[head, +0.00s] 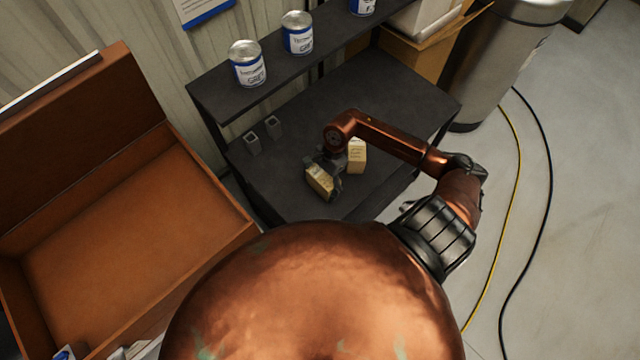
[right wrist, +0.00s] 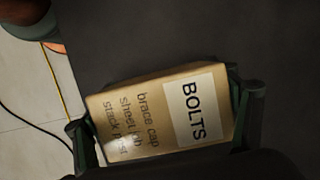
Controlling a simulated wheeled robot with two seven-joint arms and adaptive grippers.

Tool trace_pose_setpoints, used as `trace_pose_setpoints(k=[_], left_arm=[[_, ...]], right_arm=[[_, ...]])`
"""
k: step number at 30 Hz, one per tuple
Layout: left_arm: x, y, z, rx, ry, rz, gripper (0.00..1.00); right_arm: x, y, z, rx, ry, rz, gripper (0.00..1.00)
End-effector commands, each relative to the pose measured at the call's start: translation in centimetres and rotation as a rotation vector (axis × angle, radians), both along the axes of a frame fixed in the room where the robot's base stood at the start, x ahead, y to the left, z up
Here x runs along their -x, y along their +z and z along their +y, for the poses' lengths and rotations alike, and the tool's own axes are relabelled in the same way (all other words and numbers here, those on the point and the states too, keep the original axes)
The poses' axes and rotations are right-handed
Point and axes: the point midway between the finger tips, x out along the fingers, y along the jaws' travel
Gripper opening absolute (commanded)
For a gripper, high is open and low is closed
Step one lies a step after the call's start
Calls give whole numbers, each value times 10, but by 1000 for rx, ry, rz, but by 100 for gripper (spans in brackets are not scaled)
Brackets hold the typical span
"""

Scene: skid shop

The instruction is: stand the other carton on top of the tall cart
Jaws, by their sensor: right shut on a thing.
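The dark cart (head: 290,108) has a flat top with a raised back shelf. My right gripper (head: 323,177) is over the front part of its top, shut on a small tan carton (head: 319,182). In the right wrist view this carton (right wrist: 150,115) lies between the two fingers, and its label reads "BOLTS". It looks slanted in the head view; whether its base touches the cart top I cannot tell. A second tan carton (head: 357,156) stands on the cart top just right of the gripper, partly hidden by my arm. My left gripper is not in view.
Two small grey blocks (head: 262,134) stand on the cart top at left. Several labelled cans (head: 247,64) stand on the back shelf. An open brown case (head: 120,235) is at left. A metal bin (head: 505,55) and floor cables (head: 519,180) are at right.

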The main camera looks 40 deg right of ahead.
Motion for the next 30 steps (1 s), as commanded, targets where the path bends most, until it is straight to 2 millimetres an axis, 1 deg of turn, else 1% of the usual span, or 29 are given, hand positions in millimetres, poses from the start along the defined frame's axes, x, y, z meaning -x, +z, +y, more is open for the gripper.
trace_pose_setpoints(k=[7,11,12,18,19,27,30], left_arm=[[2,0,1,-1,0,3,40],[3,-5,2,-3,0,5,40],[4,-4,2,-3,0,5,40],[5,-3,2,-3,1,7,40],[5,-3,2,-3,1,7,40],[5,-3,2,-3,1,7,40],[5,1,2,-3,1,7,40]], right_arm=[[-1,-1,0,0,1,-2,39],[-1,-4,0,0,1,-2,39],[0,-4,0,1,1,-1,81],[0,-3,0,0,1,-1,95],[0,-3,0,0,1,-1,97],[0,-3,0,0,1,0,97],[0,0,0,0,0,0,97]])
